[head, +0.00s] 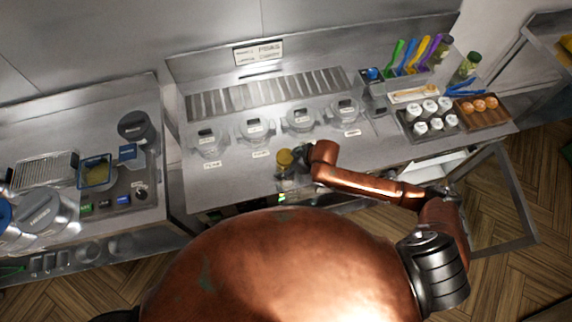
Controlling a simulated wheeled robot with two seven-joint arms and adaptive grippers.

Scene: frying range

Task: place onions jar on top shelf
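A small jar with a yellow lid (285,158) is at the front edge of the middle counter in the head view. It looks upright; its label is too small to read, so I cannot tell if it holds onions. My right gripper (301,163) is at the jar's right side, at the end of the copper arm from the right. Its dark fingers are small and partly hidden, so their grip on the jar is unclear. Two more jars with green lids (468,66) stand at the counter's back right. No shelf is clearly identifiable as the top shelf. My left gripper is out of view.
Several clear lidded containers (255,130) stand in a row behind the yellow-lidded jar. A tray of white cups (433,118), a wooden tray of orange-brown items (480,113) and coloured utensils (411,58) are at right. An open door frame (519,204) is below right.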

